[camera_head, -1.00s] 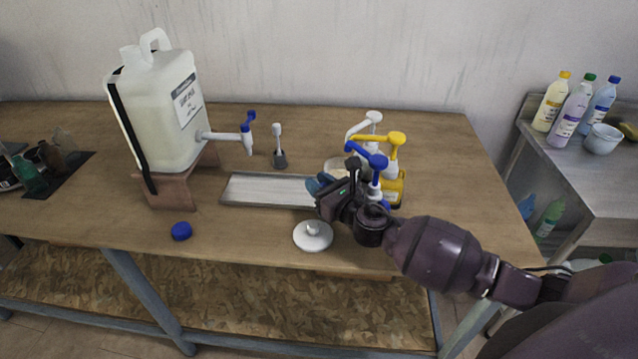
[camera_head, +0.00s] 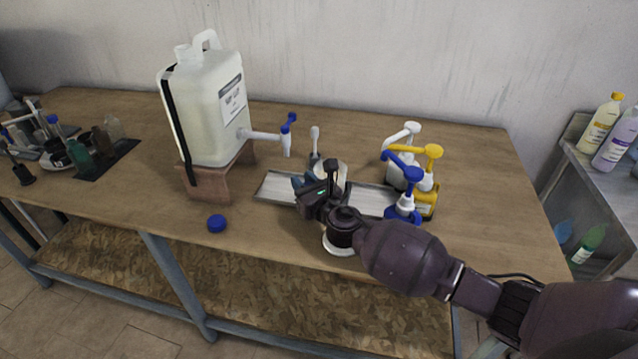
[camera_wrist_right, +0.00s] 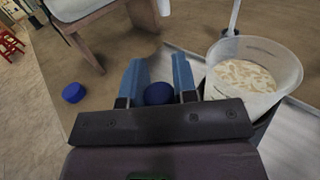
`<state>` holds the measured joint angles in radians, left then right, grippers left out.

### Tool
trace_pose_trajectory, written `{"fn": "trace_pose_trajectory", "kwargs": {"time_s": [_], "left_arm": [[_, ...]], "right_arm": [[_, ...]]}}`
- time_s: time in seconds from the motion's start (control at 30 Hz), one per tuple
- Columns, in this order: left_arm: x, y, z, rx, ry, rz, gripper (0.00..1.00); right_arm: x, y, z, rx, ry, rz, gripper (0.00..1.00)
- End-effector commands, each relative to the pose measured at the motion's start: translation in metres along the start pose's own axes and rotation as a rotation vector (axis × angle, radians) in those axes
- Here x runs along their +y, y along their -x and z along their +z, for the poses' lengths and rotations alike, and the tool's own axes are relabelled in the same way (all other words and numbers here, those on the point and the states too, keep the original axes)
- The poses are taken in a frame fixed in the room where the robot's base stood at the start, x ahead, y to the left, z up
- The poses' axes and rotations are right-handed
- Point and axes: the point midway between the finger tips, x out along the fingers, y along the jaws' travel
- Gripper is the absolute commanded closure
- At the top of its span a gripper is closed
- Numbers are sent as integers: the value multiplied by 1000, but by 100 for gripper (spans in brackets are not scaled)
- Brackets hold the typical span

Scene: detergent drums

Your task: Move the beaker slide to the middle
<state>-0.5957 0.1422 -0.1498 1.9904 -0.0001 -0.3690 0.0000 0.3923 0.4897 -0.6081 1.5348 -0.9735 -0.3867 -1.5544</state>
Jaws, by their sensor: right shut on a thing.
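A flat grey metal track (camera_head: 274,187) lies on the wooden table between the drum and the pump bottles. The beaker (camera_head: 341,169) stands over the track, near its middle, partly hidden by my right gripper (camera_head: 305,183). In the right wrist view the beaker (camera_wrist_right: 252,70) is translucent, with pale lumpy contents, to the right of the fingers. There my right gripper (camera_wrist_right: 158,78) has its blue fingers shut on a dark blue round knob (camera_wrist_right: 159,93). How the knob joins the beaker's slide is hidden. My left gripper is not in view.
A large white drum (camera_head: 205,110) with a blue-handled tap (camera_head: 265,136) stands on a wooden stand left of the track. Pump bottles (camera_head: 427,195) crowd the track's right end. A blue cap (camera_head: 217,223) and a white lid (camera_head: 337,248) lie near the front edge.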

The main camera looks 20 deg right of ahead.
Motion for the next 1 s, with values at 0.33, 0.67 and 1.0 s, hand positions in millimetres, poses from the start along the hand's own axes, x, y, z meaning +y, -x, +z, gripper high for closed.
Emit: {"fn": "trace_pose_trajectory", "kwargs": {"time_s": [0.33, 0.67, 1.0], "left_arm": [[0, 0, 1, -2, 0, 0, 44], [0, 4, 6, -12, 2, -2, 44], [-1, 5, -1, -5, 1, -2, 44]], "right_arm": [[0, 0, -1, 1, 1, 0, 60], [0, 1, 0, 0, 1, 0, 48], [-1, 36, 0, 2, 1, 0, 48]]}}
